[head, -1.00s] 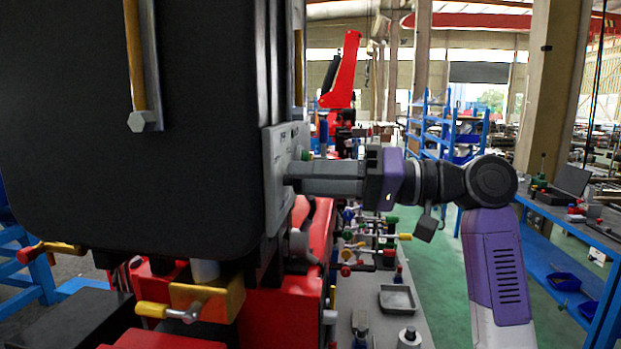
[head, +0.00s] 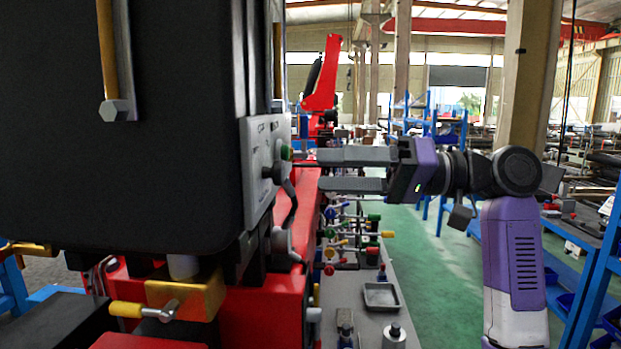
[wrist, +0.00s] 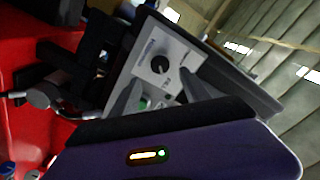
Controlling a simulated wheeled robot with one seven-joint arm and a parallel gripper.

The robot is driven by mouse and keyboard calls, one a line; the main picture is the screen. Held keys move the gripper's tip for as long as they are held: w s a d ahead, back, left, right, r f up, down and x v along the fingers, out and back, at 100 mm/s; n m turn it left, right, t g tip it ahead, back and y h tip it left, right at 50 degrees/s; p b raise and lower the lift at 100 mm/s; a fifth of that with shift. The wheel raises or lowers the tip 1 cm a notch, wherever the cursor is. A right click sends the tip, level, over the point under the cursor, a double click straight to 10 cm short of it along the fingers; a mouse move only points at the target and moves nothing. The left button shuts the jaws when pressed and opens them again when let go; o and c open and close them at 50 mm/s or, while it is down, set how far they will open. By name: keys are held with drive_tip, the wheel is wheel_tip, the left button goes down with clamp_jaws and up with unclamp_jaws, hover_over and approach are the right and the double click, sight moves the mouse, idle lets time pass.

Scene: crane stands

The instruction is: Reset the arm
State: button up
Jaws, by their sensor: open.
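My gripper (head: 352,171) is open and empty in the head view, its two grey fingers pointing left toward the grey control panel (head: 258,165) on the side of the large black cabinet. The fingertips are a short way right of the panel, apart from it. A green button (head: 286,153) and a dark lever sit on the panel near the fingertips. In the wrist view the panel (wrist: 143,68) shows a black knob (wrist: 160,64) and the green button (wrist: 144,103), with the gripper's fingers in front. My purple arm stands upright at the right of the head view.
The black cabinet (head: 120,190) fills the left, above red machine parts. A grey bench (head: 372,310) with a tray (head: 381,296), valves and coloured knobs lies below my gripper. Blue shelving (head: 430,140) stands behind. Green floor (head: 440,270) is clear on the right.

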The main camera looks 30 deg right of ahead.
drive_tip(key=shift+s+d, duration=0.3)
drive_tip(key=shift+d, duration=0.15)
